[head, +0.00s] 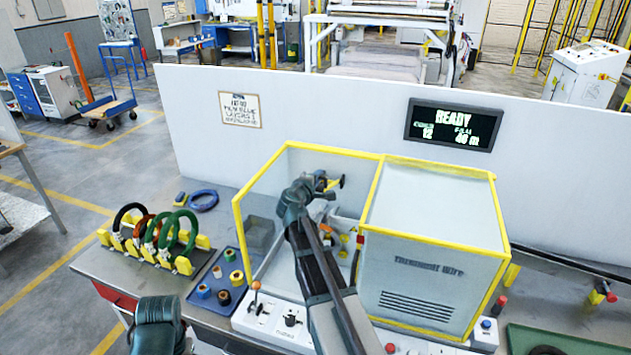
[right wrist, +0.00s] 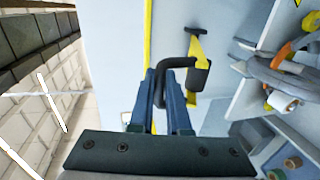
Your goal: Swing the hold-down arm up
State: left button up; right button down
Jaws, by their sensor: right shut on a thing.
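My right gripper (head: 322,183) is inside the open yellow-framed bay of the wrapping machine, raised near the top of its frame. In the right wrist view its two blue fingers (right wrist: 168,85) are shut on the black bent grip of the hold-down arm (right wrist: 178,64). A yellow part and a dark block join this grip. In the head view the arm's dark end (head: 341,182) shows just right of the fingers; most of the arm is hidden behind my gripper and forearm. My left gripper is out of the picture.
The machine's grey housing (head: 432,262) stands close to the right of my right arm. A rack of coloured coils (head: 150,242) and a blue tray with small rolls (head: 215,275) lie to the left. The wall display (head: 453,125) reads READY.

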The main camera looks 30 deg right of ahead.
jog(key=w+d+r+p, duration=0.8)
jog(key=w+d, duration=0.4)
jog(key=d, duration=0.2)
jog(key=shift+w+d+r, duration=0.2)
jog(key=shift+d+r, duration=0.05)
jog(key=shift+r, duration=0.5)
jog(key=c, duration=0.9)
grip_release()
jog(key=shift+d, duration=0.1)
jog(key=p+v, duration=0.3)
jog(key=v, duration=1)
jog(key=shift+s+a, duration=0.3)
